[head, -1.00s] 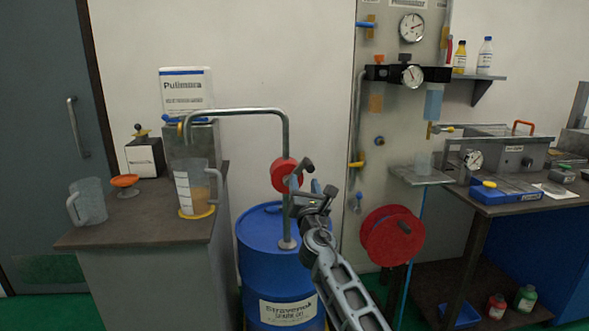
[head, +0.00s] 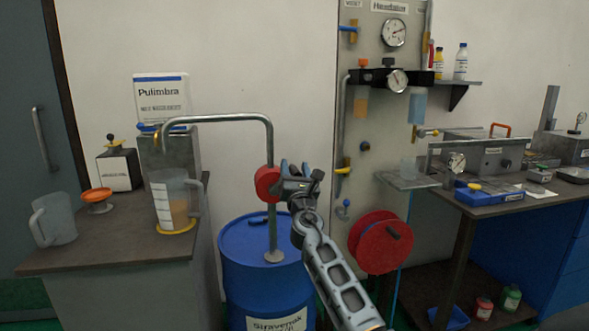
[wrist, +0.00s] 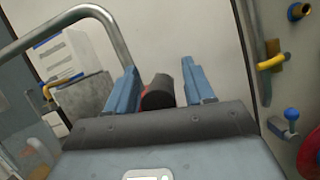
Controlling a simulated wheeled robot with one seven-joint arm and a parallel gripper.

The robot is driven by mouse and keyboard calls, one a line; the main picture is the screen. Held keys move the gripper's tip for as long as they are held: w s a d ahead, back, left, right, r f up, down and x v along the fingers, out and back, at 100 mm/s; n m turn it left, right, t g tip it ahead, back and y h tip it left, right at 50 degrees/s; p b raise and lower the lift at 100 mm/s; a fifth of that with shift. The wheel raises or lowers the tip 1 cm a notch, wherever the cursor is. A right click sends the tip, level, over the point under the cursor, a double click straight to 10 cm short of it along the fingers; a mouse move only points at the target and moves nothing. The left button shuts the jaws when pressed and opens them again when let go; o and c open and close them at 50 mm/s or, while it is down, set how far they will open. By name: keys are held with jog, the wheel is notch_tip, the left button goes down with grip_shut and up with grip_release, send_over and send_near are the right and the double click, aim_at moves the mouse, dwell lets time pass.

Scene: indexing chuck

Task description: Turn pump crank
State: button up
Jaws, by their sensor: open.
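The pump has a red round body (head: 267,183) on a grey pipe (head: 271,225) that rises from a blue drum (head: 236,250). Its spout bends left over a clear measuring jug (head: 168,203) holding some orange liquid. My gripper (head: 294,168) is at the right side of the red body and hides most of the crank in the head view. In the wrist view my open gripper (wrist: 160,85) has its blue fingers on either side of the dark crank grip (wrist: 158,93). Gaps show beside the grip. The red body (wrist: 144,92) shows only slightly behind it.
A wall panel with gauges (head: 394,33) and a red hose reel (head: 380,242) stands close to the right of my arm. The bench (head: 105,250) at left holds another jug (head: 53,220) and an orange dish (head: 97,200). A workbench (head: 480,203) is at far right.

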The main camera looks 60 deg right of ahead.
jog(key=shift+w+d, duration=0.15)
grip_shut()
dwell(0.4)
